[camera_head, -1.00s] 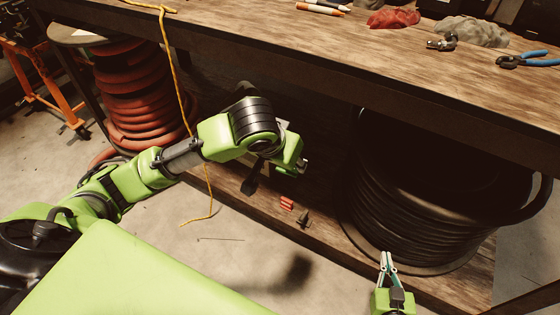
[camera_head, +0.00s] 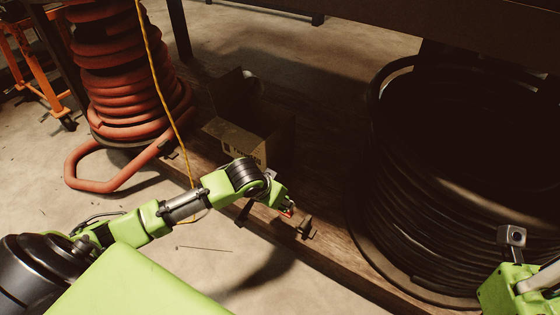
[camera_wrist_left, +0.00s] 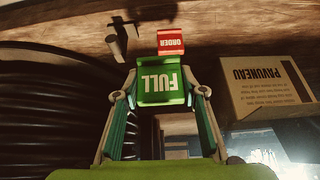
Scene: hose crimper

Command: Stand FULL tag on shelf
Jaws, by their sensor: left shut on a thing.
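My left gripper (camera_head: 284,201) is low over the front of the lower wooden shelf (camera_head: 335,262). In the left wrist view its fingers (camera_wrist_left: 160,100) are shut on the green FULL tag (camera_wrist_left: 160,97), held between the tips. The lettering appears upside down there, like the other lettering in that view. A red ORDER tag (camera_wrist_left: 171,42) is on the shelf just beyond it; a bit of red (camera_head: 287,212) shows beside the gripper in the head view. I cannot make out the FULL tag there. Part of my right arm (camera_head: 508,288) is at the lower right; its fingers are not clear.
A small metal fitting (camera_head: 305,228) lies close to the gripper. An open cardboard box (camera_head: 245,140) stands behind it. A large black hose coil (camera_head: 440,190) fills the right; a red hose coil (camera_head: 128,80) and hanging yellow cord (camera_head: 160,80) are left.

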